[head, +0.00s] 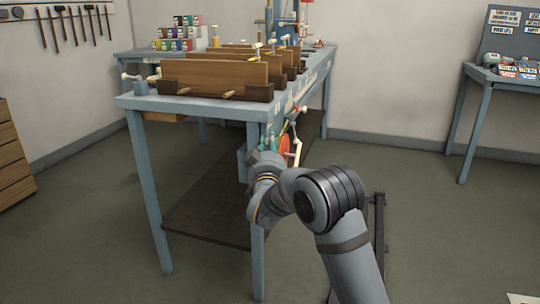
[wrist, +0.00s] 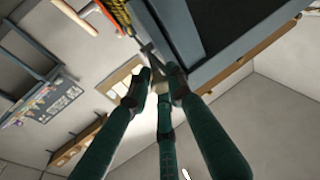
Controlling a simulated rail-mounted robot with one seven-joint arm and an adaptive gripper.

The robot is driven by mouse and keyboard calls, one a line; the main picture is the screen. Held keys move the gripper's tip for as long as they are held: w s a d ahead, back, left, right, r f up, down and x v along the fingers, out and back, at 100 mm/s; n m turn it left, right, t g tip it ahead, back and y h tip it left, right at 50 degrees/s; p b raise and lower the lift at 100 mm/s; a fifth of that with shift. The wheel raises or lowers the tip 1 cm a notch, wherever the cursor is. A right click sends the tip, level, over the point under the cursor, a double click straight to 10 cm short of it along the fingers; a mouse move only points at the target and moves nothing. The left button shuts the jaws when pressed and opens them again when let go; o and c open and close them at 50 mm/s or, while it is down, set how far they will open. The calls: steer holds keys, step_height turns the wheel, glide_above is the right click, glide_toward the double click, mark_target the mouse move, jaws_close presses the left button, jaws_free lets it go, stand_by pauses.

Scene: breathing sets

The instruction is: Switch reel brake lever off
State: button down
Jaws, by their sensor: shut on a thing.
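The red reel (head: 285,145) hangs on the side of the blue bench below its top. It also shows in the wrist view as an orange-red edge (wrist: 122,14). In the wrist view the dark-green fingers of my gripper (wrist: 160,82) close together on a dark grey bar (wrist: 150,55) beside the reel, which looks like the reel brake lever. The bar's end is hidden between the fingertips.
The bench (head: 140,101) carries upright wooden boards (head: 215,72) and clamps. A pale crank (head: 297,137) sticks out beside the reel. A brown lower shelf (head: 205,215) lies under the bench. The floor to the right is mostly clear, with a second table (head: 478,75) beyond.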

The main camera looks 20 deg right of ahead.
steer(key=shift+a+r, duration=0.15)
steer(key=shift+a, duration=0.05)
steer(key=c, duration=1.8)
jaws_free()
steer(key=shift+c, duration=0.2)
steer(key=shift+o, duration=1.3)
steer(key=shift+d, duration=0.1)
steer(key=shift+s+f, duration=0.1)
steer(key=shift+f, duration=0.1)
steer(key=v, duration=1.2)
